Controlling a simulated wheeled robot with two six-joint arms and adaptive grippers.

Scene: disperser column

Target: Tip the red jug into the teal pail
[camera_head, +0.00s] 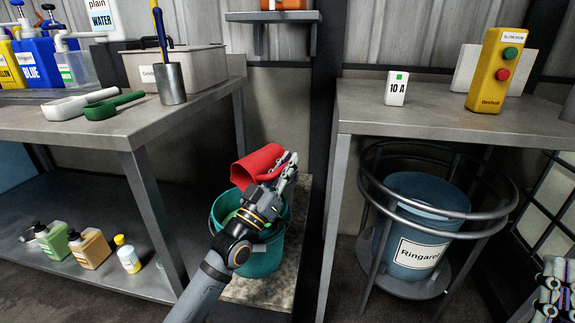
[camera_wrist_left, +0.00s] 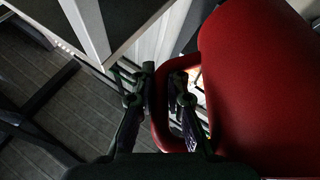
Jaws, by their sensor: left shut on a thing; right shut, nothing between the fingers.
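The red jug (camera_head: 258,163) is tilted far over above the teal pail (camera_head: 262,262), its open end facing left. My left gripper (camera_head: 284,172) is shut on the jug's handle at the right side. In the left wrist view, the fingers (camera_wrist_left: 160,97) close on the red handle (camera_wrist_left: 158,135) beside the jug's body (camera_wrist_left: 260,85). The pail stands on a low slab, and my left arm hides part of its front and rim. I cannot see what leaves the jug. My right gripper (camera_head: 553,288) is shut and empty at the bottom right edge, partly cut off.
A left bench (camera_head: 120,130) holds scoops (camera_head: 80,103), a metal cup (camera_head: 171,84) and bottles. Small bottles (camera_head: 90,248) stand on its lower shelf. The right bench (camera_head: 430,115) carries a yellow button box (camera_head: 492,72). A blue drum (camera_head: 418,220) stands in a ring frame below.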

